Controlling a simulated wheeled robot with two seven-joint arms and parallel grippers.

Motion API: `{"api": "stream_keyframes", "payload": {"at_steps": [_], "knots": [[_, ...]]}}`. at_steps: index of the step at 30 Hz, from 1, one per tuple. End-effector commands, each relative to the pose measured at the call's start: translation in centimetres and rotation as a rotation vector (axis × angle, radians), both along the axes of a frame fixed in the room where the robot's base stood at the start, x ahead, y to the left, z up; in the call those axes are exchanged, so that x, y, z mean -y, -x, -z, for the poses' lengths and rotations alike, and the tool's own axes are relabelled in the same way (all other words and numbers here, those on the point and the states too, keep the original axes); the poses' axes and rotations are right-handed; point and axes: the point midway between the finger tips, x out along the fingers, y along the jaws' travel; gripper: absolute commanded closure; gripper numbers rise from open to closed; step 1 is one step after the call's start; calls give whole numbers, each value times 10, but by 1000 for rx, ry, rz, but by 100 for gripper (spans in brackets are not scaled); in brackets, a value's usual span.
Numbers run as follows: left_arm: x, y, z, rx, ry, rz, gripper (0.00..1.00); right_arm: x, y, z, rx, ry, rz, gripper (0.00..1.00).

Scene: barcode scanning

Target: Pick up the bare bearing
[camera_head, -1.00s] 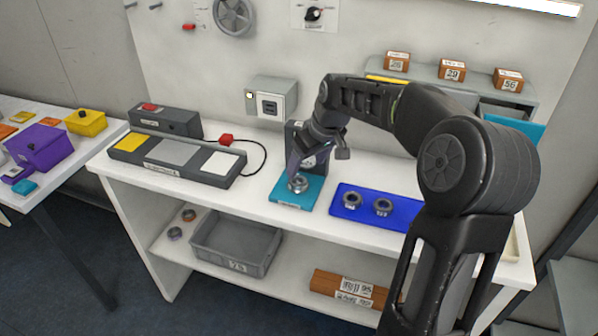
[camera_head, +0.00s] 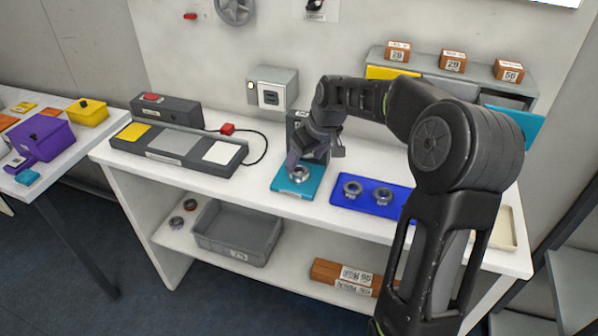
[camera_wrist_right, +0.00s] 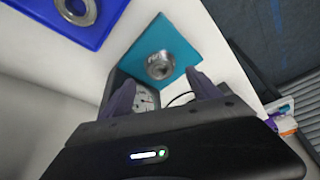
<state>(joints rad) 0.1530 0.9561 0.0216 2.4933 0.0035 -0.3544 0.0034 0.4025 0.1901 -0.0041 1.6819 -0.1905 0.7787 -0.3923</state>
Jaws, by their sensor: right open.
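A metal ring bearing (camera_head: 299,173) sits on a teal mat (camera_head: 284,184) on the bench; the wrist view shows it too (camera_wrist_right: 160,66), with faint marks I cannot read. My right gripper (camera_head: 303,156) is at this bearing in the head view. In the wrist view its two purple fingers (camera_wrist_right: 163,88) are spread apart, with the bearing just beyond their tips and nothing between them. Two more bearings, a left one (camera_head: 352,188) and a right one (camera_head: 383,196), sit on a blue mat (camera_head: 342,202). My left gripper is not in view.
A dark upright device (camera_wrist_right: 146,98) stands behind the teal mat. A grey station (camera_head: 180,150) with yellow and white panels lies to the left, its black cable curving towards the mat. A grey bin (camera_head: 236,232) and two rings (camera_head: 183,213) are on the lower shelf.

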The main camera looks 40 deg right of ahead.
Motion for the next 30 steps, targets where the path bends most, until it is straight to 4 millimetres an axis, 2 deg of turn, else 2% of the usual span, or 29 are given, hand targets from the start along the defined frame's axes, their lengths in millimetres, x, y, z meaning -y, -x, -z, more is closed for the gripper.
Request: {"api": "stream_keyframes", "payload": {"at_steps": [5, 11, 29, 30], "knots": [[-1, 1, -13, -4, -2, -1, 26, -1, -8, 20, -5, -3, 0, 28], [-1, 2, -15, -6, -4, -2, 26, -1, -17, 42, -2, -1, 1, 28], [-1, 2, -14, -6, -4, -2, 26, -1, -17, 44, -1, -1, 0, 28], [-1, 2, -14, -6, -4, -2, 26, -1, -17, 43, -1, -1, 0, 31]]}}
